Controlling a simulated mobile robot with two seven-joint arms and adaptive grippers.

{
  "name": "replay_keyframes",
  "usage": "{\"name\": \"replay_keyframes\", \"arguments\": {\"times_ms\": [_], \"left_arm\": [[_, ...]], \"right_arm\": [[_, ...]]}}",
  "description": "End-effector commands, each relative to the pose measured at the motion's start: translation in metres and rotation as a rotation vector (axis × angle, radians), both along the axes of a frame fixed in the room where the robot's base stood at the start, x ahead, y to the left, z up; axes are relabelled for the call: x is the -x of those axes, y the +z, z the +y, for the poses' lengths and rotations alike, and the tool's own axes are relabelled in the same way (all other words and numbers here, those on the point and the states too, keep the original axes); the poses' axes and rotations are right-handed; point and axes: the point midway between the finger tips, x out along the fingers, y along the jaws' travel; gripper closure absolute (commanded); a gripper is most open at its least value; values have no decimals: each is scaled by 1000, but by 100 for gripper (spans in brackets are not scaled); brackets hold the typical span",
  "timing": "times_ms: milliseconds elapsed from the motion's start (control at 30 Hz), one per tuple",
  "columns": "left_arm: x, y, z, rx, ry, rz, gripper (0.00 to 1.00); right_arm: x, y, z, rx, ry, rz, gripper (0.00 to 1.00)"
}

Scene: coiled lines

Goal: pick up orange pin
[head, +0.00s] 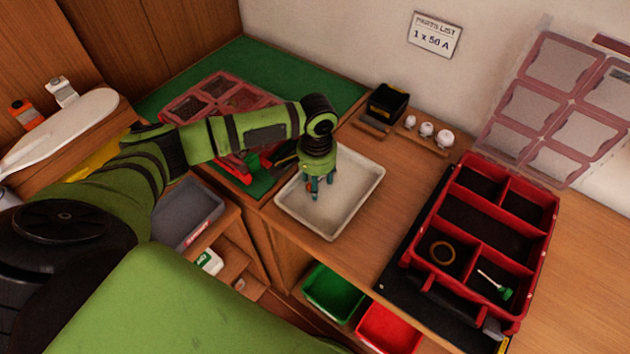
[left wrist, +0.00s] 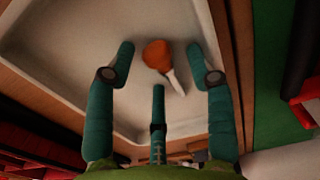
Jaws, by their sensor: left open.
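The orange pin (left wrist: 158,56) lies in the white tray (left wrist: 60,40) in the left wrist view. It has a round orange head and a pale shaft pointing toward the lower right. My left gripper (left wrist: 162,68) is open, with its teal fingers spread around the pin and apart from it. In the head view my left gripper (head: 315,190) points down into the white tray (head: 352,212), and the pin is mostly hidden by the fingers. My right gripper is not in view.
A red compartment case (head: 500,235) with its clear lid (head: 560,105) raised stands at right, holding a ring and a green-headed pin (head: 504,293). Green (head: 333,292) and red (head: 388,328) bins sit below the bench edge. Wooden bench is clear between tray and case.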

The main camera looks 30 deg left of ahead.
Motion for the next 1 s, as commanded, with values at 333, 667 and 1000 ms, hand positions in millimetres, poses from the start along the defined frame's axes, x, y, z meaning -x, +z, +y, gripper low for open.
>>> {"name": "replay_keyframes", "arguments": {"times_ms": [333, 667, 1000], "left_arm": [[0, 0, 0, 0, 0, 0, 100], [0, 2, 0, 0, 1, -1, 100], [-3, 43, -6, 5, -3, -6, 100]], "right_arm": [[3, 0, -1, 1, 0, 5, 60], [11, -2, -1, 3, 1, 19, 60], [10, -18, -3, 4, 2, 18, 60]]}}
